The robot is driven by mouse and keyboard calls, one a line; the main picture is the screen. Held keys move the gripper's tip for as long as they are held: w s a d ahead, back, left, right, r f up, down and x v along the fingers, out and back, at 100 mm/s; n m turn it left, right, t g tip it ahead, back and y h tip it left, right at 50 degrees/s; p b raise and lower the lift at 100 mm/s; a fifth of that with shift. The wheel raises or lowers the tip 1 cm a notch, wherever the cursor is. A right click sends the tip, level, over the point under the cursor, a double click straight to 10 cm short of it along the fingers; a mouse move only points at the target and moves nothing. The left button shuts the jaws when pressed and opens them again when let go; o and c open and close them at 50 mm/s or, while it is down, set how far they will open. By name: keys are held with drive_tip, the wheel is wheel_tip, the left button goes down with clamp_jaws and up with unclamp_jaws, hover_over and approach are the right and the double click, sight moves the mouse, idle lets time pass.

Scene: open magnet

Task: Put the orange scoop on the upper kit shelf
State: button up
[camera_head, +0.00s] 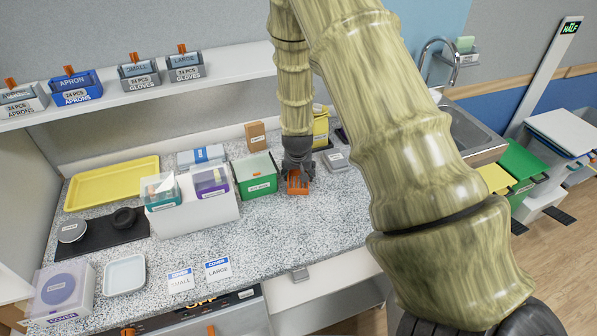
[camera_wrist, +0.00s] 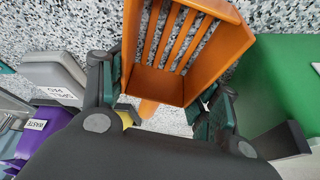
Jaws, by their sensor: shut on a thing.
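The orange scoop (camera_head: 298,183) is in my gripper (camera_head: 297,170), at the countertop in the head view. In the wrist view the scoop (camera_wrist: 192,52) shows its slotted tray above the speckled counter, between the two fingers of my gripper (camera_wrist: 160,99). The fingers are shut on it. I cannot tell whether the scoop touches the counter. A white wall shelf (camera_head: 237,67), the upper shelf in view, runs along the back wall at the upper left, higher than the scoop and left of it. My arm hides the area at its right end.
The wall shelf bears apron and glove boxes (camera_head: 139,75), with some bare room at its right. A green bin (camera_head: 258,188) stands close left of my gripper. A grey flat box (camera_head: 335,161) lies to the right. The front counter is mostly clear near the size cards (camera_head: 218,268).

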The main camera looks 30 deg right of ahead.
drive_tip(key=shift+f, duration=0.2)
drive_tip(key=o, duration=0.9)
drive_tip(key=shift+w, duration=0.15)
drive_tip(key=shift+r, duration=0.3)
